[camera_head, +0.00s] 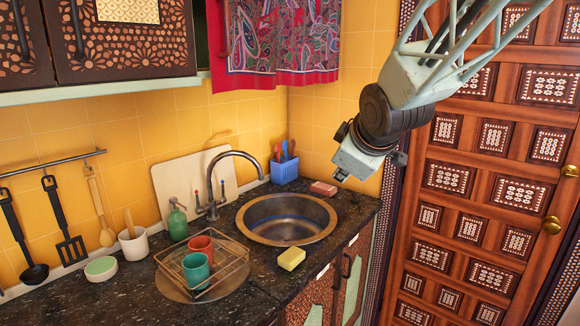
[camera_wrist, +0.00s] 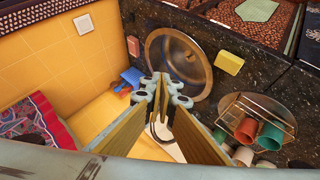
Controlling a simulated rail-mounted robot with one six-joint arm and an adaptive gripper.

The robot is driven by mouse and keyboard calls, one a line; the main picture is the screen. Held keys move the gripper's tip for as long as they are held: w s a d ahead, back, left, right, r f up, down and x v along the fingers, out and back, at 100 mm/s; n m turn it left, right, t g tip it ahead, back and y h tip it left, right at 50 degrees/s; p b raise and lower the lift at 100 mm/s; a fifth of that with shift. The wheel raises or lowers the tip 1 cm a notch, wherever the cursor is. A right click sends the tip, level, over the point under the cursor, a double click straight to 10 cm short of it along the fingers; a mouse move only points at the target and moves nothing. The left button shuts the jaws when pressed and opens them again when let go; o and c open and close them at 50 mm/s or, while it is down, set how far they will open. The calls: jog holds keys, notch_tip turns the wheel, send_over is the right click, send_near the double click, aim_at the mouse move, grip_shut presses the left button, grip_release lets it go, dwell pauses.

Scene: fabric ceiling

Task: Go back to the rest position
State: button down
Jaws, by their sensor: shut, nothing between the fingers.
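My gripper (camera_head: 358,160) hangs at the end of my raised arm, in front of the yellow wall corner and left of the wooden door in the head view. It is high above the counter, to the right of the sink, and touches nothing that I can see. In the wrist view my gripper's fingertips (camera_wrist: 163,90) are close together with nothing held between them. Its fingers are hard to make out in the head view.
Below are a round sink (camera_head: 288,218), a yellow sponge (camera_head: 291,258), and a wire rack (camera_head: 222,277) with red and teal cups. A blue utensil holder (camera_head: 284,172) stands by the corner. The carved door (camera_head: 490,180) is behind my arm.

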jog(key=s+d+m+g+h, duration=0.1)
jog(key=s+d+m, duration=0.2)
jog(key=s, duration=0.8)
jog(key=s+d+m+g, duration=0.2)
jog(key=s+d+m, duration=0.15)
jog(key=s, duration=0.65)
jog(key=s+f+m+g, duration=0.1)
jog(key=s+m, duration=0.1)
jog(key=s, duration=1.1)
jog(key=s+d+f+m+g, duration=0.1)
jog(key=s+f+m+g, duration=0.1)
jog(key=s, duration=1.1)
jog(key=shift+m, duration=0.55)
jog(key=shift+w+d, duration=0.1)
